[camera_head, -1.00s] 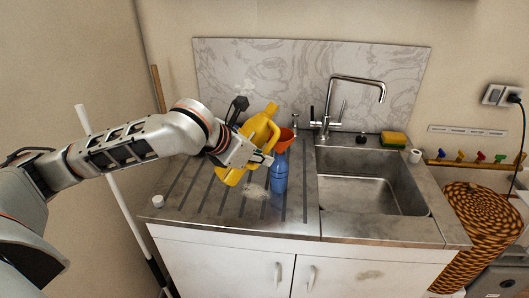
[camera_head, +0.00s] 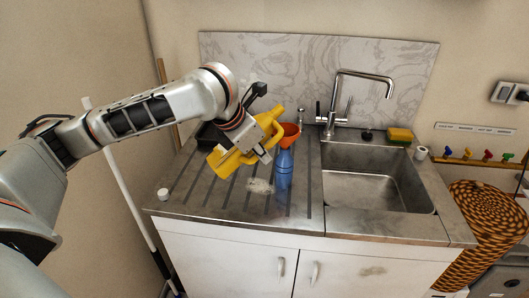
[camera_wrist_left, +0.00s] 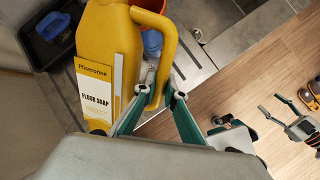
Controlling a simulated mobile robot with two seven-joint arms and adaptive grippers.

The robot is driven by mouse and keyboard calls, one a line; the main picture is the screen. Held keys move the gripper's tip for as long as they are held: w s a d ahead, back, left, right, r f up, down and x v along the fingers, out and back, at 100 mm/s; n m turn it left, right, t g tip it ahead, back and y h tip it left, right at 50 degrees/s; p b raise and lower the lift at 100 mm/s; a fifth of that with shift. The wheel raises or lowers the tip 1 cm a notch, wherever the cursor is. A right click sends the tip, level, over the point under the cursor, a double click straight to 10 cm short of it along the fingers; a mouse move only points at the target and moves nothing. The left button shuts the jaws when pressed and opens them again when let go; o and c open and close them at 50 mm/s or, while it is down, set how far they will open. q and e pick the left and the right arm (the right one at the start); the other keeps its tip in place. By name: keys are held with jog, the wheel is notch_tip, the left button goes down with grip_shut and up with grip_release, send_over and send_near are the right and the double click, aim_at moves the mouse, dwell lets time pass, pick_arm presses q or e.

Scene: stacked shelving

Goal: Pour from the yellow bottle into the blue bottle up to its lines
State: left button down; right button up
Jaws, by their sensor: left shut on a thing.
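The yellow bottle (camera_head: 226,160), labelled floor soap, is tilted strongly, its spout up and to the right near the funnel. My left gripper (camera_head: 264,157) is shut on its handle; in the left wrist view the fingers (camera_wrist_left: 161,80) close on the handle beside the yellow bottle body (camera_wrist_left: 108,45). The blue bottle (camera_head: 284,170) stands upright on the drainboard with an orange funnel (camera_head: 289,132) in its mouth. In the left wrist view the blue bottle (camera_wrist_left: 152,42) is partly hidden behind the handle. I cannot see liquid or the lines.
The sink basin (camera_head: 372,185) and tap (camera_head: 345,98) are right of the blue bottle. A yellow-green sponge (camera_head: 400,135) lies at the back. A small white cap (camera_head: 163,194) is at the drainboard's left edge. A dark tray (camera_wrist_left: 52,30) lies behind the yellow bottle.

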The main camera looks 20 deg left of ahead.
pick_arm(q)
jog(key=shift+r, duration=0.15)
dwell(0.3)
jog(key=shift+a+r+g, duration=0.1)
jog(key=shift+r+g, duration=0.05)
jog(key=shift+g, duration=0.15)
jog(key=shift+s+a+r+g+y, duration=0.1)
jog(key=shift+s+g+y, duration=0.15)
jog(key=shift+g+y, duration=0.3)
jog(key=shift+s+a+g, duration=0.15)
jog(key=shift+g, duration=0.2)
jog(key=shift+y, duration=0.25)
jog(key=shift+s+r+g, duration=0.1)
jog(key=shift+r+g, duration=0.05)
jog(key=shift+g, duration=0.15)
jog(key=shift+r+m+g+y, duration=0.2)
jog(key=shift+m+g+y, duration=0.1)
